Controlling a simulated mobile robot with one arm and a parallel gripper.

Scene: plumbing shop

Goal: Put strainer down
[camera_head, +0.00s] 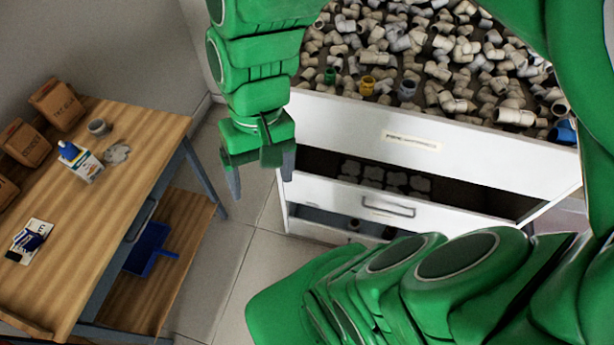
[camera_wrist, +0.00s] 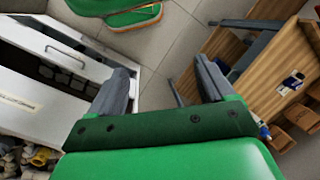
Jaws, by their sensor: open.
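A flat grey piece with a lobed outline (camera_head: 117,152), apparently the strainer, lies on the wooden workbench (camera_head: 150,125) beside a carton. Similar grey lobed pieces (camera_head: 395,180) lie in the open middle drawer (camera_head: 390,205). My gripper (camera_head: 261,178) is open and empty, above the floor between the workbench and the drawer cabinet. In the wrist view its two fingers (camera_wrist: 162,75) are spread with only floor between them. I cannot make out the strainer in the wrist view.
The workbench holds a small grey cup (camera_head: 98,127), a carton with a blue-capped bottle (camera_head: 80,160), brown boxes (camera_head: 57,104) and a card (camera_head: 33,240). A blue dustpan (camera_head: 150,248) sits on its lower shelf. The cabinet's top drawer (camera_head: 440,145) is full of pipe fittings.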

